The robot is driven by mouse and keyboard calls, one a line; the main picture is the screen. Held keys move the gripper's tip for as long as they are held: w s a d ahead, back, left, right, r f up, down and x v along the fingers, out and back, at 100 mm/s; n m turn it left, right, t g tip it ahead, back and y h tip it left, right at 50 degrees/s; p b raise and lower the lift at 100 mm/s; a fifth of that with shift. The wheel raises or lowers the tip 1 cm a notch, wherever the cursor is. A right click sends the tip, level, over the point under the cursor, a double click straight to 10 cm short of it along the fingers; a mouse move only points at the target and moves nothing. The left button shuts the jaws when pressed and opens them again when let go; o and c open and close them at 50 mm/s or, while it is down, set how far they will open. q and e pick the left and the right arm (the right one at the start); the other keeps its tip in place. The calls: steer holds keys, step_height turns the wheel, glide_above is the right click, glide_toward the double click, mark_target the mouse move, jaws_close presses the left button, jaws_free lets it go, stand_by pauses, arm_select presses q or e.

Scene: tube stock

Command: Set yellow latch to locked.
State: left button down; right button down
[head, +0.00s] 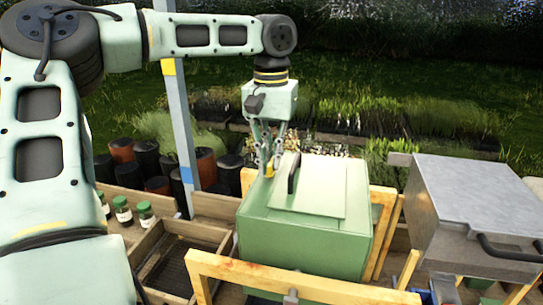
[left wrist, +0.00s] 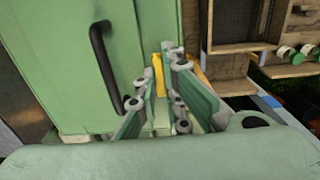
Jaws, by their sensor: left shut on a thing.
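The yellow latch (head: 270,169) is a small upright piece on the green box (head: 300,240), near the left edge of its lid. In the left wrist view the yellow latch (left wrist: 158,76) shows between my finger pads, beside the lid's black handle (left wrist: 104,66). My left gripper (head: 269,165) points down from above and is shut on the yellow latch. Its fingers hide part of the latch, so I cannot tell which setting it is in. The lid lies flat. My right gripper does not show.
A grey metal box with a dark handle (head: 480,205) stands at the right. A wooden tray with mesh (head: 170,262) and several green-capped bottles (head: 122,211) are at the left. A grey-blue post (head: 182,120) rises behind, close to my left arm. A wooden frame (head: 300,282) crosses in front.

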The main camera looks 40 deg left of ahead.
arm_select(q)
steer(key=shift+m, duration=0.4)
steer(key=m, duration=0.2)
steer(key=shift+w+d+m, duration=0.1)
steer(key=shift+d+m, duration=0.05)
steer(key=shift+m, duration=0.15)
steer(key=m, duration=0.3)
steer(key=shift+d+m, duration=0.15)
steer(key=shift+m, duration=0.25)
steer(key=m, duration=0.6)
steer(key=shift+d, duration=0.3)
steer(key=c, duration=1.9)
jaws_free()
steer(key=shift+o, duration=0.2)
